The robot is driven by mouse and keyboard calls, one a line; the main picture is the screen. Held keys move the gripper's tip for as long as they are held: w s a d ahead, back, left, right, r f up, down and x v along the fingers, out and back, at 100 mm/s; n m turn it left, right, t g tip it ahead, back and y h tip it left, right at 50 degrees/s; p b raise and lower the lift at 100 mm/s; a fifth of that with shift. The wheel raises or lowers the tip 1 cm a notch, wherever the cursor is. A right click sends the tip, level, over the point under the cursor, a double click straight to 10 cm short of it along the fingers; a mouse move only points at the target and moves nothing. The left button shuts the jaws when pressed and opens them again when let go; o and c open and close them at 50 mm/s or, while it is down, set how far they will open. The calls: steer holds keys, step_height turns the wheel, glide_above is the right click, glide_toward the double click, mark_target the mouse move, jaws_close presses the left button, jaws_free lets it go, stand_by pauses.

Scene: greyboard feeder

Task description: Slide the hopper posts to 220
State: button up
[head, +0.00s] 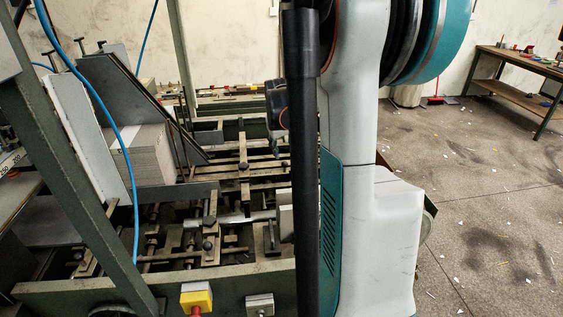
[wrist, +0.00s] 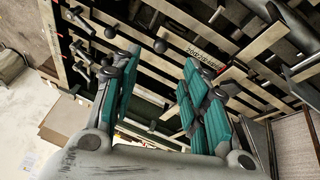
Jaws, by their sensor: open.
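The hopper shows in the head view, with angled dark side plates (head: 120,85) around a stack of grey boards (head: 150,152). I cannot tell for sure which parts are its posts. In the wrist view my gripper (wrist: 160,60) is open, its teal-padded fingers spread on either side of a round black knob (wrist: 160,45). The knob appears apart from both fingers.
Rails and crossbars (head: 205,235) with clamp knobs fill the machine bed. A yellow box with a red button (head: 196,299) sits on the front beam. A blue hose (head: 118,135) hangs at the left. A workbench (head: 520,68) stands at the far right; open floor (head: 480,190) lies before it.

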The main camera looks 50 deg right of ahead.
mark_target(284, 162)
steer(key=b+x, duration=0.2)
steer(key=x, duration=0.8)
steer(key=shift+f, duration=0.15)
steer(key=shift+w, duration=0.1)
jaws_close()
